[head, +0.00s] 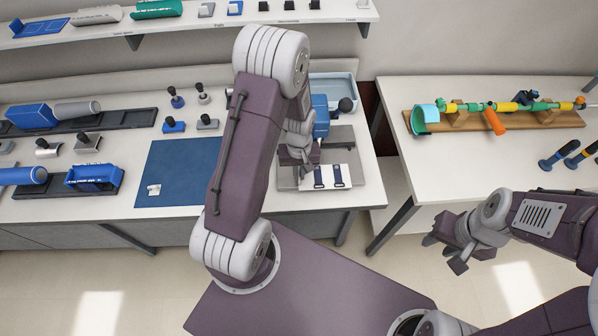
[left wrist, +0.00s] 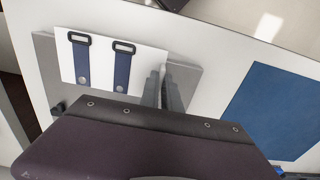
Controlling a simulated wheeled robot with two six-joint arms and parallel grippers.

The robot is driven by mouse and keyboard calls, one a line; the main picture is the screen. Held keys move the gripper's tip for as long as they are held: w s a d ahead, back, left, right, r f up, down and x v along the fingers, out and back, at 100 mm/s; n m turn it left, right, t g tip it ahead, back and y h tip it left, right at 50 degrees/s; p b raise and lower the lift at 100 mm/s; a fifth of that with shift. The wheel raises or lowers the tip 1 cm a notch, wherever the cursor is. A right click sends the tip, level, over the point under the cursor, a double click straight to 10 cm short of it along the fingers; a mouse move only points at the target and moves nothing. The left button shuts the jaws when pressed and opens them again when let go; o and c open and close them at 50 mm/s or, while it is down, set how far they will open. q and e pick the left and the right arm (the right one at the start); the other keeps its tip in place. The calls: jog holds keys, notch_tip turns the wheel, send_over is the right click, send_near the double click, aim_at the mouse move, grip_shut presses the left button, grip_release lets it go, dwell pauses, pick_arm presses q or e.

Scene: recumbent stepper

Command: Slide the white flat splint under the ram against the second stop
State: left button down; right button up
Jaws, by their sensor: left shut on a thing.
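The white flat splint (head: 328,177) lies over the grey base plate (head: 287,184) of a small press (head: 320,117) on the left bench. Its two dark blue straps with black buckles show in the left wrist view, where the white board (left wrist: 103,62) overlaps the plate. My left gripper (head: 301,167) is shut on the splint's left edge in the head view; its fingers also show in the left wrist view (left wrist: 165,92). My arm hides part of the press, and I cannot make out the ram's underside or the second stop. My right gripper (head: 445,252) is open and empty above the floor.
A blue mat (head: 178,172) with a small pale item lies left of the press. Black trays (head: 130,118) and several knobbed tools stand farther left. A pale blue bin (head: 335,88) is behind the press. The right bench holds a wooden rack (head: 475,122) with coloured parts.

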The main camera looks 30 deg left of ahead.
dwell(0.4)
pick_arm(q)
jog(key=shift+w+a+f, duration=0.1)
jog(key=shift+w+a, duration=0.4)
jog(key=shift+w, duration=0.3)
jog(key=shift+w+a+f, duration=0.1)
jog(key=shift+w+a, duration=0.4)
jog(key=shift+w, duration=0.3)
pick_arm(e)
jog(key=shift+r, duration=0.15)
pick_arm(q)
jog(key=shift+w, duration=0.1)
jog(key=shift+w+a, duration=0.65)
jog(key=shift+w, duration=0.3)
jog(key=shift+w, duration=0.1)
jog(key=shift+w+r, duration=0.15)
jog(key=shift+w, duration=0.25)
pick_arm(e)
jog(key=shift+s+r, duration=0.15)
jog(key=shift+s, duration=0.25)
pick_arm(q)
jog(key=shift+w+d, duration=0.25)
jog(key=shift+d, duration=0.25)
dwell(0.4)
dwell(0.3)
jog(key=c, duration=1.2)
grip_release()
